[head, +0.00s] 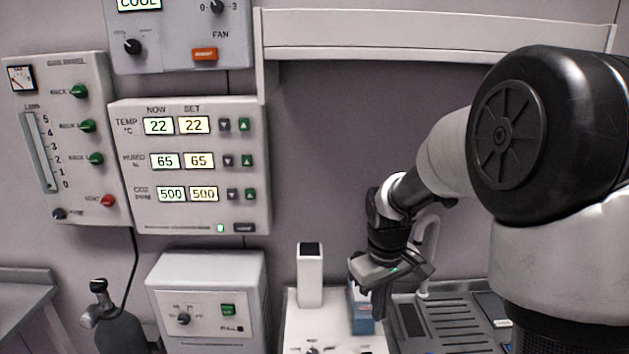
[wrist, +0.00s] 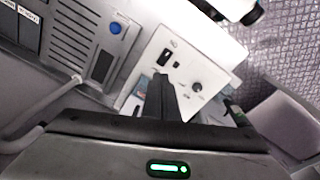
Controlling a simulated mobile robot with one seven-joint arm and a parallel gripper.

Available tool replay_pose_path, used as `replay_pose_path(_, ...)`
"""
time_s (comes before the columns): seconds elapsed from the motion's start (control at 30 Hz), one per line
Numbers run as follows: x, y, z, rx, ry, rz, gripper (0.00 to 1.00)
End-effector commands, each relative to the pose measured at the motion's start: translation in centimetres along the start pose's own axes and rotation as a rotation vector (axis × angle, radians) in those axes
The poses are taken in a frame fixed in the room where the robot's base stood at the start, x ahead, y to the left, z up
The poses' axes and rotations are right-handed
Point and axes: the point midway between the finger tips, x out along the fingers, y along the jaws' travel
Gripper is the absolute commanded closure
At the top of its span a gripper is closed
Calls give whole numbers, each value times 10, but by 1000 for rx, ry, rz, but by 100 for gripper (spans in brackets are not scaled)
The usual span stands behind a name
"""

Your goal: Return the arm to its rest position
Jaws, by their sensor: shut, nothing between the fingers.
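My gripper (head: 380,300) hangs at the end of my arm in the head view, to the right of the white upright block. It points down over a blue box (head: 361,318) and hides part of it. In the wrist view the fingers (wrist: 163,82) are together, with nothing seen between them. They appear over a white panel (wrist: 190,65) with a knob and dark switches. I cannot tell whether the fingers touch anything.
A white device with a tall block (head: 310,275) stands left of my gripper. A grey slotted drain tray (head: 455,322) with a curved tap (head: 428,250) lies to the right. A shelf (head: 430,35) runs above. A control panel (head: 190,215) and white cabinet (head: 208,272) are at left.

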Motion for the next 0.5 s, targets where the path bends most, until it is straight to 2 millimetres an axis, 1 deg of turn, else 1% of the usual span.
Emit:
replay_pose_path(0.03, -36, -3, 10, 30, 32, 26, 100)
replay_pose_path(0.1, -71, -8, 27, 80, 70, 50, 100)
replay_pose_path(0.17, -98, -13, 42, 123, 106, 67, 100)
replay_pose_path(0.2, -115, -18, 53, 153, 130, 75, 100)
replay_pose_path(0.27, -137, -25, 71, 197, 168, 84, 100)
replay_pose_path(0.3, -151, -30, 82, 226, 195, 88, 100)
replay_pose_path(0.33, -160, -34, 92, 249, 215, 89, 100)
replay_pose_path(0.4, -177, -44, 112, 296, 260, 87, 100)
replay_pose_path(0.5, -194, -56, 136, 355, 320, 78, 100)
